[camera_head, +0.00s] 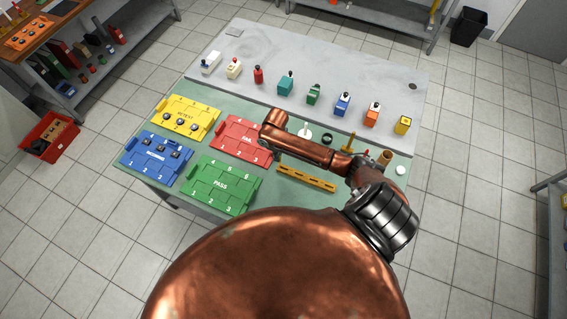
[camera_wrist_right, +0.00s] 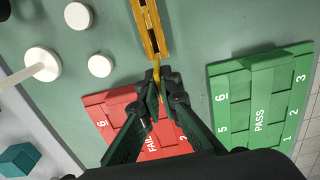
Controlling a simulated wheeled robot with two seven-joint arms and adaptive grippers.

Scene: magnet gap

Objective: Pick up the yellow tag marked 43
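A thin bright yellow tag (camera_wrist_right: 157,72) shows edge-on in the right wrist view, between my right fingertips, at the near end of a slotted yellow rack (camera_wrist_right: 150,28). Its number cannot be read from here. My right gripper (camera_wrist_right: 161,84) is closed on it, its fingers nearly together. I cannot tell whether the tag is clear of the rack. In the head view the rack (camera_head: 307,179) lies on the green mat, and my right arm hides most of the gripper and the tag. My left gripper is not in view.
A red FAIL tray (camera_head: 240,138) lies below the right gripper, with a green PASS tray (camera_head: 221,186) beside it. Yellow RETEST (camera_head: 186,117) and blue (camera_head: 155,156) trays are at left. White round pieces (camera_wrist_right: 43,64) stand near the rack. Several coloured blocks line the back.

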